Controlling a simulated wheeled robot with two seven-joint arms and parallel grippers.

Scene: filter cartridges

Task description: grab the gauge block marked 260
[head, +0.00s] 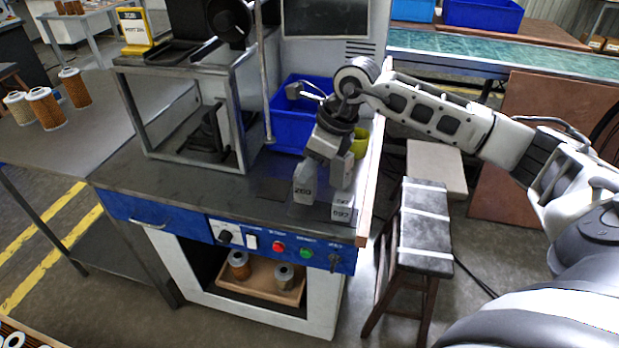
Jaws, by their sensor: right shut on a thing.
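The gauge block whose small marking looks like 260 (304,191) is a grey block near the front of the dark workbench top. My right gripper (325,180) reaches down over it from above and is shut on it; the fingers partly cover the block. Two more grey blocks stand close to its right: one marked 592 (341,214), and behind it another (343,199) whose marking is too small to read. My left gripper is not in view.
A blue bin (290,125) and a yellow-green container (360,143) stand behind the gripper. A metal frame (190,110) fills the bench's left. Filter cartridges (45,108) stand on the left table. A stool (425,230) is right of the bench.

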